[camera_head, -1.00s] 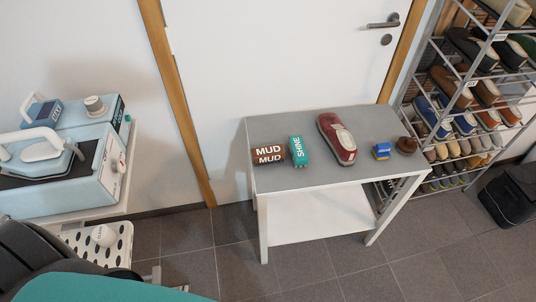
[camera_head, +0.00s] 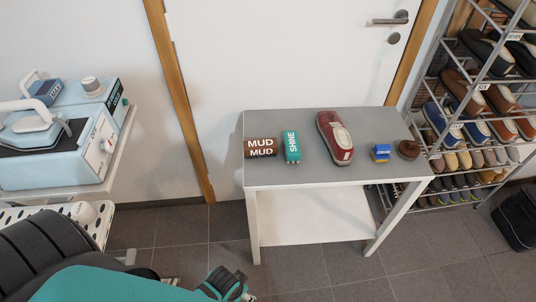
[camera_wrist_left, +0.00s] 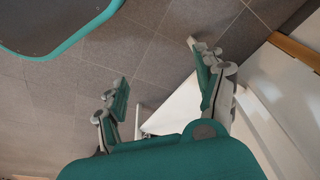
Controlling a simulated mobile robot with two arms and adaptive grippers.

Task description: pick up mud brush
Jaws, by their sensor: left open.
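The mud brush (camera_head: 261,147) is a brown block lettered "MUD". It lies at the left end of the grey tabletop (camera_head: 290,178), close beside the teal "SHINE" brush (camera_head: 292,147). My left gripper is open and empty in the left wrist view (camera_wrist_left: 160,68), its two teal fingers spread over floor tiles. In the head view my left arm enters at the bottom left, in front of and lower than the table, well apart from the mud brush. The mud brush cannot be made out in the left wrist view. My right gripper is not in view.
A shoe rack (camera_head: 470,120) is at the right. A light-blue machine (camera_head: 70,135) stands at the left.

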